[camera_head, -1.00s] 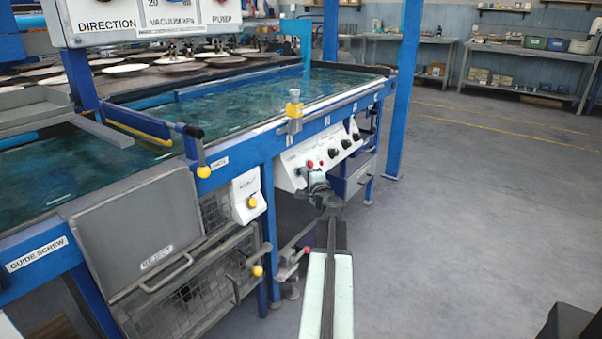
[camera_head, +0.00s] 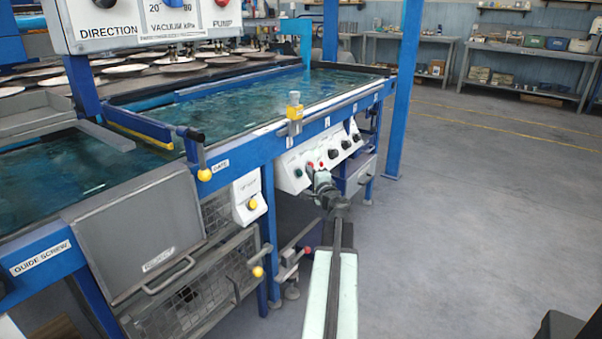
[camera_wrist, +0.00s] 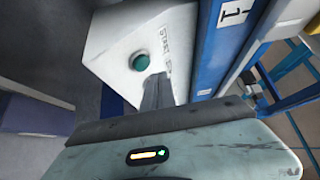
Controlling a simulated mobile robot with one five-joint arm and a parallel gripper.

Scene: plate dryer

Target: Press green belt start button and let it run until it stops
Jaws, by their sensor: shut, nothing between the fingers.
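The green button (camera_wrist: 140,62) sits on a white control box (camera_wrist: 120,40) with a START label beside it in the wrist view. In the head view the green button (camera_head: 298,173) shows small on the white panel under the table's front rail. My gripper (camera_wrist: 158,80) is shut and empty. Its fingertips point at the panel, just below and to the right of the green button in the wrist view. I cannot tell whether they touch the panel. In the head view my gripper (camera_head: 320,178) is in front of the panel and partly hides it.
Red buttons and black knobs (camera_head: 345,144) are on the same panel. A yellow-capped post (camera_head: 294,108) stands on the rail above. A blue upright (camera_head: 405,85) rises to the right. The grey floor on the right is clear.

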